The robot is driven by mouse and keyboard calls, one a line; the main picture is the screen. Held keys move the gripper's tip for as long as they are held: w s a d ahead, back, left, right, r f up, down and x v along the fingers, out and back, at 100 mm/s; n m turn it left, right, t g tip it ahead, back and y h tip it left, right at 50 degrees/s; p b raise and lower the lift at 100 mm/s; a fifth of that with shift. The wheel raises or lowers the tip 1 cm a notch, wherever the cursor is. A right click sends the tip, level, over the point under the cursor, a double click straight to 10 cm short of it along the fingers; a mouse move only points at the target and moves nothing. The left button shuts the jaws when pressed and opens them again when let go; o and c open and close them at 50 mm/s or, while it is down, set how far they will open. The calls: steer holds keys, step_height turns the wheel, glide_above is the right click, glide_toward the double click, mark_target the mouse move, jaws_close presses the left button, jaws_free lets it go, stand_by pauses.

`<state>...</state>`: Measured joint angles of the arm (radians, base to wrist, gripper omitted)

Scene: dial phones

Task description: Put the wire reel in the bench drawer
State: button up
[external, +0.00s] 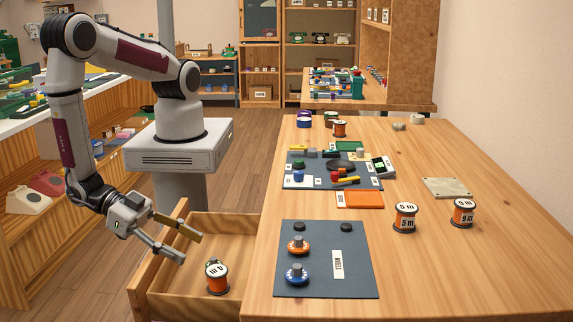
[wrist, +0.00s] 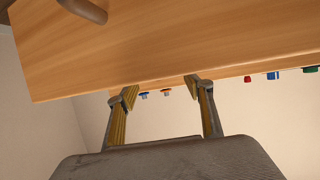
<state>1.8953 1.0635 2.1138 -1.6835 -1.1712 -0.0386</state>
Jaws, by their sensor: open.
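The bench drawer (external: 178,306) is pulled open at the left side of the bench. A wire reel (external: 217,279) with orange wire and a white label stands inside it, towards the front right in the external view. My gripper (external: 190,249) is open and empty, above the drawer's left part, up and to the left of the reel and apart from it. In the wrist view my open gripper (wrist: 160,90) has nothing between its fingers, and the reel does not show there. Two more orange reels stand on the bench, one marked 5 m (external: 404,218) and one marked 9 m (external: 463,213).
On the bench (external: 450,280) lies a dark mat (external: 328,280) with orange and blue dials, near the drawer. Behind it are a parts mat (external: 310,165), an orange tray (external: 360,200) and more reels (external: 339,129). The bench's right front is clear. The wrist view shows a wooden panel (wrist: 180,40) with a brown handle (wrist: 85,10).

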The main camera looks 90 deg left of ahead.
steer(key=shift+v, duration=2.95)
